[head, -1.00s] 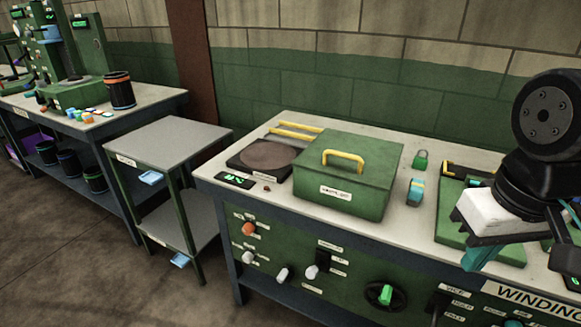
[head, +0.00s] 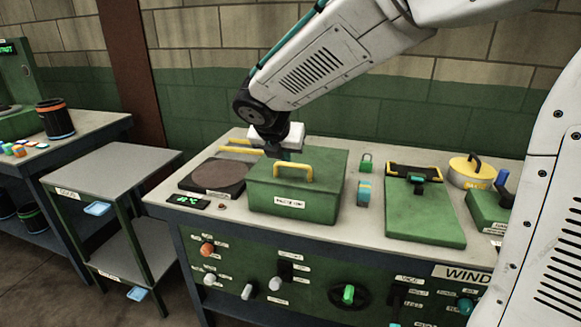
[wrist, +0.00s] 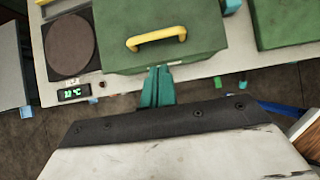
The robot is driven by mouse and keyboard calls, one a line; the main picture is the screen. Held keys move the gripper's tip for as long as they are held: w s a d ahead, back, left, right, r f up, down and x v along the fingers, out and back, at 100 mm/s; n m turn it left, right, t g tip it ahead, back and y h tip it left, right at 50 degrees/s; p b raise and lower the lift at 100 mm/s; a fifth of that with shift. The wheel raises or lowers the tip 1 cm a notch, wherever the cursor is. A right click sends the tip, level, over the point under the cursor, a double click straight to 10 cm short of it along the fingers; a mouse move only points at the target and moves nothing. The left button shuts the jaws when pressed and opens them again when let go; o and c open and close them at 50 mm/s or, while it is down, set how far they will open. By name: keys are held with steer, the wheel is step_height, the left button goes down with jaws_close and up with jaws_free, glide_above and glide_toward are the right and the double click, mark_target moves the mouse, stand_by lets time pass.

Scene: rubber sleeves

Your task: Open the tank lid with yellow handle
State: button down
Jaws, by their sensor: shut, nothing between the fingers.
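The green tank (head: 318,198) stands on the bench with its flat lid down. A yellow arched handle (head: 293,167) rises from the lid, and a white label is on the tank's front. In the wrist view, the handle (wrist: 156,38) lies ahead of the fingertips, on the green lid (wrist: 205,28). My gripper (head: 284,155) is over the tank, close to the handle in the head view; its exact height above the lid is hard to tell. Its teal fingers (wrist: 158,72) are together, with nothing between them, and the handle is not between them.
Left of the tank is a hotplate with a dark round disc (head: 218,175) and a display (head: 187,201). Yellow bars (head: 238,148) lie behind.

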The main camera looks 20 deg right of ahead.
glide_toward(295, 178)
steer(key=x, duration=0.4)
steer(key=shift+w+f, duration=0.2)
steer(key=shift+f, duration=0.05)
steer(key=shift+r, duration=0.1)
